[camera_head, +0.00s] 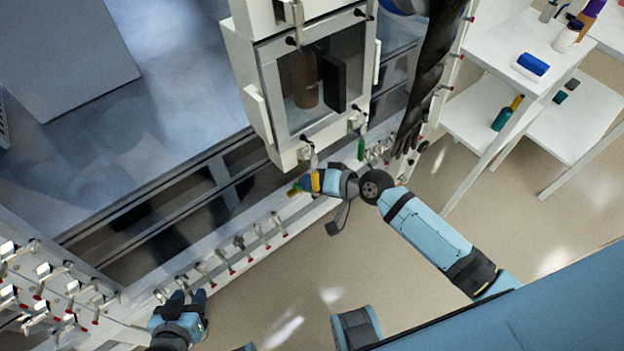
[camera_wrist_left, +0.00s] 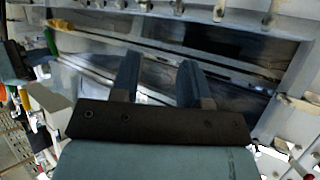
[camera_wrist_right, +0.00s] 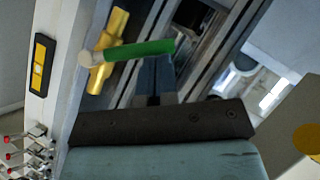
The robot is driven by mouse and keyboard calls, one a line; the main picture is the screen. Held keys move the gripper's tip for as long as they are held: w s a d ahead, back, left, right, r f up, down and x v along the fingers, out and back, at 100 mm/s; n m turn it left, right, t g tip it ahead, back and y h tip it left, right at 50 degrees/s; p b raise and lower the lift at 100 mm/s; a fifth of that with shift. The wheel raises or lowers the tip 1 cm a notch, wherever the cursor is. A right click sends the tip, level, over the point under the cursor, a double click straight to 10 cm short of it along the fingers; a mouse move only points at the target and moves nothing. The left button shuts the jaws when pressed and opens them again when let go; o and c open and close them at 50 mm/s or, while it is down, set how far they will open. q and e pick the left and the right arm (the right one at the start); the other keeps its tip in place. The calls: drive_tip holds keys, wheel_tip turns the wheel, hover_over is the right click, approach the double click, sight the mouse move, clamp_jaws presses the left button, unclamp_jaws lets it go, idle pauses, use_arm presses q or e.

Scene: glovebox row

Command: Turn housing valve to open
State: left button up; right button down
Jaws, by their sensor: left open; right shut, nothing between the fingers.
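A brass valve (camera_wrist_right: 108,52) with a green lever handle (camera_wrist_right: 142,49) shows in the right wrist view. The handle lies roughly crosswise to the brass body. My right gripper (camera_wrist_right: 155,62) is shut and empty, its fingertips just at the green handle; whether they touch it I cannot tell. In the head view the right gripper (camera_head: 304,185) is at the front rail beside a small green and yellow part (camera_head: 294,189), mostly covered by the gripper. My left gripper (camera_head: 189,297) is open and empty at the rail's lower left; its spread fingers show in the left wrist view (camera_wrist_left: 158,75).
Several red-tipped small valves (camera_head: 222,258) line the rail between my grippers. Another green handle (camera_head: 361,148) hangs below the windowed chamber (camera_head: 312,80). A black glove (camera_head: 425,85) hangs right of it. White shelves (camera_head: 480,110) stand at right. The floor in front is clear.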

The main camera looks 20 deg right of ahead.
use_arm(q)
drive_tip(key=shift+a+r, duration=0.25)
drive_tip(key=shift+r, duration=0.05)
use_arm(e)
drive_tip(key=shift+a, duration=0.2)
use_arm(q)
drive_tip(key=shift+a+p, duration=0.1)
drive_tip(key=shift+p, duration=0.25)
use_arm(e)
drive_tip(key=shift+s, duration=0.1)
use_arm(q)
drive_tip(key=shift+r, duration=0.15)
use_arm(e)
drive_tip(key=shift+a+n+h, duration=0.15)
drive_tip(key=shift+n+h, duration=0.15)
use_arm(q)
wheel_tip(320, 180, up, 6)
drive_tip(key=p, duration=0.7)
drive_tip(key=shift+s+m+t+p, duration=0.3)
drive_tip(key=shift+m+p, duration=0.1)
use_arm(e)
drive_tip(key=s+a+f+n+h, duration=0.1)
drive_tip(key=s+a+f, duration=0.1)
drive_tip(key=a+f, duration=0.2)
drive_tip(key=shift+a+f+n+h, duration=0.15)
drive_tip(key=shift+f+n+h, duration=0.25)
drive_tip(key=shift+f, duration=0.05)
